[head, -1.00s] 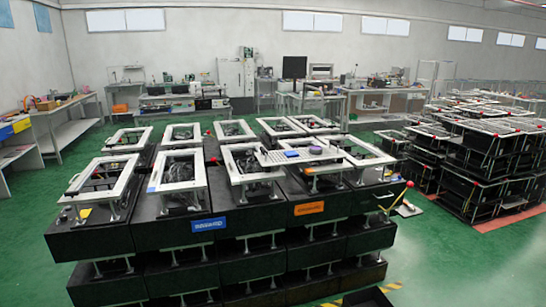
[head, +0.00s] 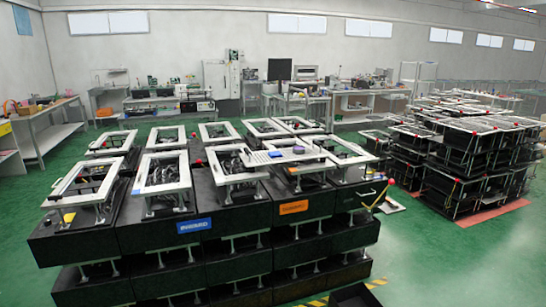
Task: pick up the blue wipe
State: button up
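A small flat blue patch (head: 276,154), which may be the blue wipe, lies on a light grey perforated plate (head: 258,158). The plate rests across the white frames of the lever fixtures, right of the middle of the stack. It is too small to make out cloth or folds. A second small flat item (head: 298,149) lies just right of it; its kind is unclear. My gripper is not in the head view.
Black fixture boxes with white frames stand stacked in front, with a blue label (head: 195,226) and an orange label (head: 293,207). A red-knobbed lever (head: 390,182) sticks out at the right. Another stack (head: 465,150) stands further right.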

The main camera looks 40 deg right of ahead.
aim_at(276, 154)
jog(key=z, duration=0.05)
jog(key=i, duration=1)
jog(key=u, duration=0.05)
